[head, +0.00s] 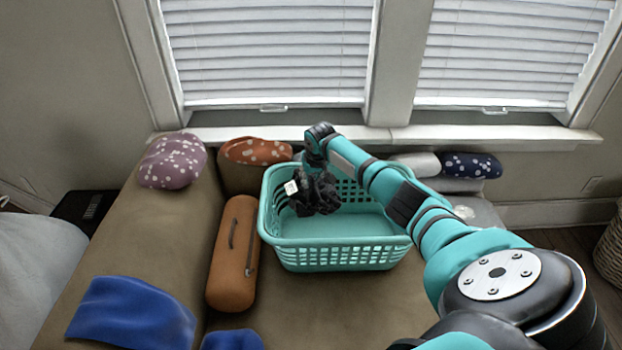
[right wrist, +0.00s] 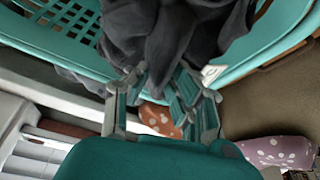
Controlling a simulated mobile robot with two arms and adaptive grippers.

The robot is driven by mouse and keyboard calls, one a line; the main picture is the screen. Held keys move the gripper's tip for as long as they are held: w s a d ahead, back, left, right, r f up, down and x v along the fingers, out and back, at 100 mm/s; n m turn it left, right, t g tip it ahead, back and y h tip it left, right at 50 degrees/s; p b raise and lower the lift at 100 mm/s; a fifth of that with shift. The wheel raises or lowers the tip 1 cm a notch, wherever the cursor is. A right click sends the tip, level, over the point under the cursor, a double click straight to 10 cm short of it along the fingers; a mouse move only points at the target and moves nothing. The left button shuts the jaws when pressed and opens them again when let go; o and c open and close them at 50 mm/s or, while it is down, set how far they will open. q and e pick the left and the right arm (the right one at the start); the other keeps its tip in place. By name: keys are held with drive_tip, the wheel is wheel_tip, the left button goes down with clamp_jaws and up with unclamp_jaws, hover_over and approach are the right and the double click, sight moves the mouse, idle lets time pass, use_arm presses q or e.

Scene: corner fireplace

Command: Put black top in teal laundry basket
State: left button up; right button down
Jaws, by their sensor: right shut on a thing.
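The teal laundry basket (head: 330,256) stands upright on the brown couch, and its visible floor is bare. The black top (head: 316,192) is a crumpled dark bundle with a white tag, at the basket's back left. My right gripper (head: 314,165) is shut on the black top and holds it over or inside the basket; I cannot tell whether the cloth touches the floor. In the right wrist view, the dark cloth (right wrist: 175,30) hangs from the fingers (right wrist: 165,90), with the basket wall (right wrist: 60,30) beside it. My left gripper is not in view.
An orange-brown cylindrical case (head: 232,255) lies just left of the basket. Blue cloth (head: 135,312) lies at the front left. Spotted pillows, purple (head: 172,161) and orange (head: 255,151), are at the back left; a navy one (head: 470,166) is behind right. The window sill (head: 500,134) runs behind.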

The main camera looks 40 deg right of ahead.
drive_tip(key=shift+f, duration=0.3)
drive_tip(key=c, duration=1.5)
unclamp_jaws()
drive_tip(key=shift+r, duration=0.1)
drive_tip(key=o, duration=0.4)
drive_tip(key=shift+r, duration=0.1)
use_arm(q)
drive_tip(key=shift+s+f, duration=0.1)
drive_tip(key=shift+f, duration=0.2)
use_arm(e)
drive_tip(key=v, duration=1.1)
drive_tip(key=shift+s+a+r, duration=0.15)
drive_tip(key=shift+s+r, duration=0.1)
drive_tip(key=shift+r, duration=0.05)
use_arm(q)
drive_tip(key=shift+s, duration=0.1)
use_arm(e)
drive_tip(key=shift+f, duration=0.1)
